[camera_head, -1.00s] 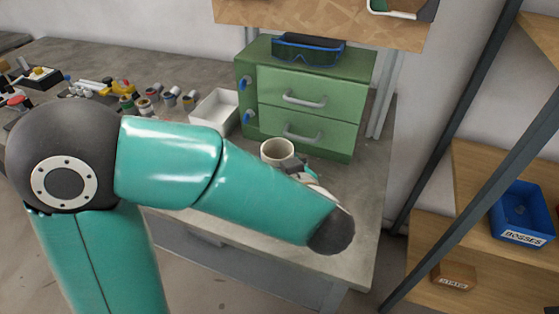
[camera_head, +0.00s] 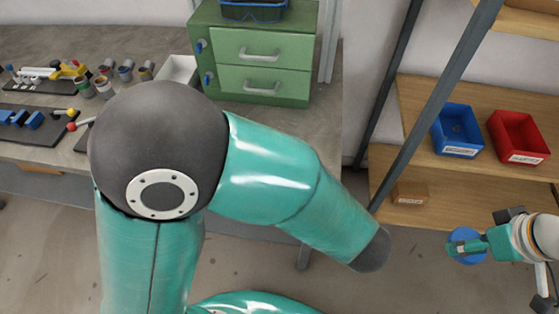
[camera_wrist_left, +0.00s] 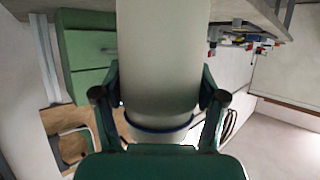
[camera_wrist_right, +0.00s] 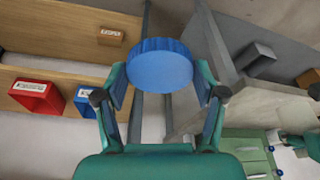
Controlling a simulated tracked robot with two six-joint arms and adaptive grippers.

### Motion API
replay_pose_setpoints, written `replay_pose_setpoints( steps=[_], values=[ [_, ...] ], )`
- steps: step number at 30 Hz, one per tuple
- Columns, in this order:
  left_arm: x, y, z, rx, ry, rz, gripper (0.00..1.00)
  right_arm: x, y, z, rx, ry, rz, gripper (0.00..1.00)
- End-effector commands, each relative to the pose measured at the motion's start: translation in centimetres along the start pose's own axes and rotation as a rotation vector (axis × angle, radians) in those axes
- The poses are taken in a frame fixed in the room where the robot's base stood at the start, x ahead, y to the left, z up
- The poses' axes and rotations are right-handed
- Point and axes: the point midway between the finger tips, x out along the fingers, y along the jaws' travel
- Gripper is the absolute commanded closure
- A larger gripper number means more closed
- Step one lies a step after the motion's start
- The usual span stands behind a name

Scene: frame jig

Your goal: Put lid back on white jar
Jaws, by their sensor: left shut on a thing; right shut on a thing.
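The white jar (camera_wrist_left: 163,50) fills the middle of the left wrist view, a pale cylinder with a dark blue band near its lower end in the picture. My left gripper (camera_wrist_left: 160,98) is shut on it, one finger on each side. In the head view my own arm hides the left gripper and the jar. The blue lid (camera_head: 467,259), round with a ribbed edge, is held by my right gripper (camera_head: 480,245) at the far right of the head view. In the right wrist view the lid (camera_wrist_right: 160,66) sits between the fingertips. Lid and jar are well apart.
A green drawer cabinet (camera_head: 262,62) and a white box (camera_head: 179,70) stand on the workbench (camera_head: 327,130), with small tools at left. A shelf rack at right holds a blue bin (camera_head: 457,131), a red bin (camera_head: 518,138) and a small brown box (camera_head: 410,193).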

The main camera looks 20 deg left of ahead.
Motion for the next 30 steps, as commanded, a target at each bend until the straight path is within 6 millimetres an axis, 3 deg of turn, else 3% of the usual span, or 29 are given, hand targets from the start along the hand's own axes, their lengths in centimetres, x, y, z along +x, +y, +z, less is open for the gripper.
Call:
replay_pose_setpoints(
  steps=[9,10,21,30],
  values=[
    [-0.3,0.46,0.11,0.004,0.0,0.013,0.76,-0.15,0.23,0.49,0.013,0.0,0.004,0.41],
    [-0.31,0.48,0.12,0.004,0.0,0.013,0.32,-0.15,0.24,0.51,0.013,0.0,0.004,0.41],
    [-0.36,0.57,0.12,0.006,0.0,0.016,0.92,-0.19,0.29,0.62,0.016,0.0,0.005,0.41],
    [-0.35,0.62,-0.04,0.005,0.0,0.015,0.92,-0.34,0.38,0.54,0.019,0.0,0.005,0.41]
  ],
)
